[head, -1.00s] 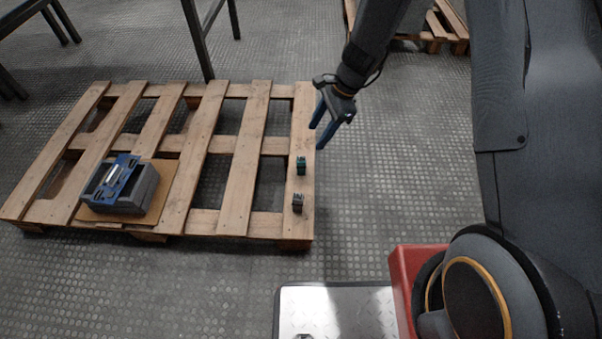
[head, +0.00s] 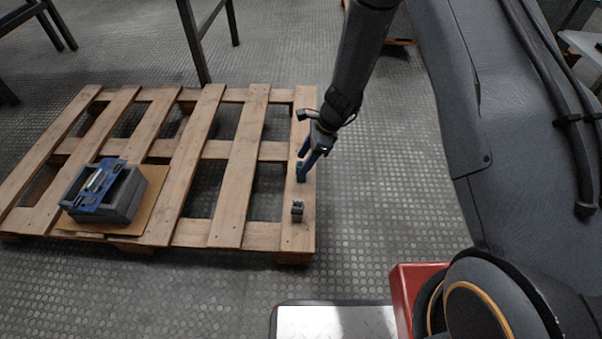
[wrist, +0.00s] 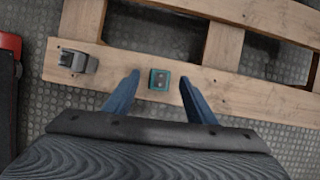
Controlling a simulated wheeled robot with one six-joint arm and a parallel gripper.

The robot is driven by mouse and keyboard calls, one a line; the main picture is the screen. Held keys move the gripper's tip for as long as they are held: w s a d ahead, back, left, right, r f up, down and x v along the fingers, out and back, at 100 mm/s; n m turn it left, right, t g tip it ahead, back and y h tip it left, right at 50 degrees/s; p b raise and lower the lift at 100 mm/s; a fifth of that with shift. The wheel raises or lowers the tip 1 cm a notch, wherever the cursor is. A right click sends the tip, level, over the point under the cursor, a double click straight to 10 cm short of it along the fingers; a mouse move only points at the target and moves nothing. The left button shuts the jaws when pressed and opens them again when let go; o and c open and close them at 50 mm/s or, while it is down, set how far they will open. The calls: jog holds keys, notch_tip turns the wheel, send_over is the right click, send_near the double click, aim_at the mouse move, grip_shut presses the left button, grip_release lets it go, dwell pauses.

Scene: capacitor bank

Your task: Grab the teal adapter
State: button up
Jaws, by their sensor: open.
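The teal adapter (wrist: 159,80) is a small block on a board of the wooden pallet (head: 246,170). In the wrist view it lies between and just beyond the tips of my gripper (wrist: 159,84). The blue fingers are spread apart, one on each side, with nothing held. In the head view my gripper (head: 302,170) is over the right-hand board of the pallet, and its fingers hide most or all of the adapter.
A small dark grey block (head: 297,211) stands on the same board; it also shows in the wrist view (wrist: 77,61). A grey box with a blue top (head: 105,192) sits on cardboard at the pallet's left. A red container (head: 408,290) is near my base.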

jog(key=b+x, duration=0.1)
jog(key=x, duration=0.2)
jog(key=shift+d, duration=0.1)
jog(key=shift+r, duration=0.15)
jog(key=c, duration=1.2)
